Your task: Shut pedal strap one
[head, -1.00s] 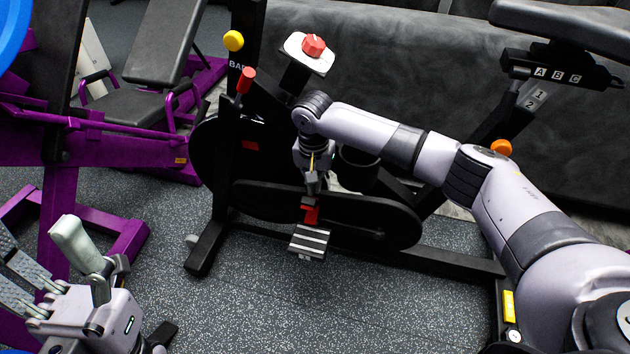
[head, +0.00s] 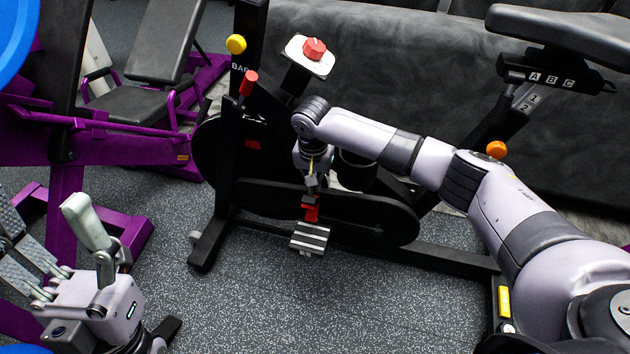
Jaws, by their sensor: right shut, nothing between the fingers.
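A black pedal with pale stripes (head: 310,238) sits at the front of the exercise bike, in the middle of the head view. A small red part (head: 311,213), probably its strap, shows at the pedal's back edge. My right gripper (head: 310,198) points down just above the red part and is shut with nothing in it. Whether its fingertips touch the red part I cannot tell. The arm hides part of the bike behind.
The bike's black crank cover (head: 375,218) lies right behind the pedal. A red knob (head: 314,48), red lever (head: 248,83) and yellow knob (head: 236,44) are higher up. Purple gym equipment (head: 62,220) stands at left. The speckled floor (head: 260,305) in front is clear.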

